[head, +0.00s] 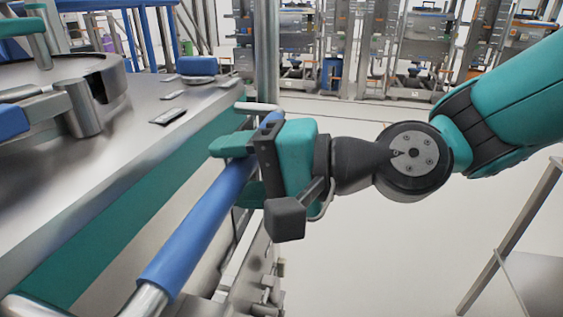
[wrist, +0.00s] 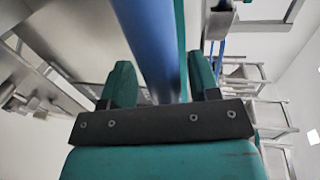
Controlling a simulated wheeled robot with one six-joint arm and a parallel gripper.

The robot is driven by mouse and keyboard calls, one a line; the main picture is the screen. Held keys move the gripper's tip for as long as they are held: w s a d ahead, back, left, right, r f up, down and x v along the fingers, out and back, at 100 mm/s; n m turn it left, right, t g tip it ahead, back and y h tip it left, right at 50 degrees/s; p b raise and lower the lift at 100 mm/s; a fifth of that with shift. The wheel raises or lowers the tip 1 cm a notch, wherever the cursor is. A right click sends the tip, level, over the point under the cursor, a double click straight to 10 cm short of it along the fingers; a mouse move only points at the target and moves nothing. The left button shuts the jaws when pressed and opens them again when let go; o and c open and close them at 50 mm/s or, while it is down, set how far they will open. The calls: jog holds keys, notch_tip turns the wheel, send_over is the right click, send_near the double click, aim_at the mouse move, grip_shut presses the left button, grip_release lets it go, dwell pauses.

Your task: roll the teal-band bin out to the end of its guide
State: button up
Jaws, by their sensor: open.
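The teal-band bin fills the left of the head view, a metal body with a teal band (head: 120,215) along its side. A bar with a blue sleeve (head: 195,230) runs along this side, on metal ends. My gripper (head: 238,168) is open, with its teal fingers on either side of the blue bar near its far end. In the wrist view the blue bar (wrist: 148,35) passes between the two spread fingers (wrist: 160,75). Contact between fingers and bar cannot be told. The bin's wheels and guide cannot be made out clearly.
A metal post (head: 267,55) stands just beyond the bar's far end. Metal framework (head: 255,270) lies below the bar. Pale floor (head: 380,255) is open to the right, with a grey frame (head: 515,235) at the right edge. Racks with equipment line the back.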

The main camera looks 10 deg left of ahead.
jog(key=shift+d+r, duration=0.1)
jog(key=b+v, duration=0.2)
jog(key=v, duration=1.5)
jog(key=shift+d, duration=0.1)
jog(key=b+x, duration=0.2)
jog(key=x, duration=0.4)
jog(key=b+x, duration=0.3)
jog(key=x, duration=0.3)
jog(key=s+b+x, duration=0.1)
jog(key=b+x, duration=0.2)
jog(key=x, duration=0.3)
jog(key=shift+a+r, duration=0.1)
jog(key=shift+a, duration=0.25)
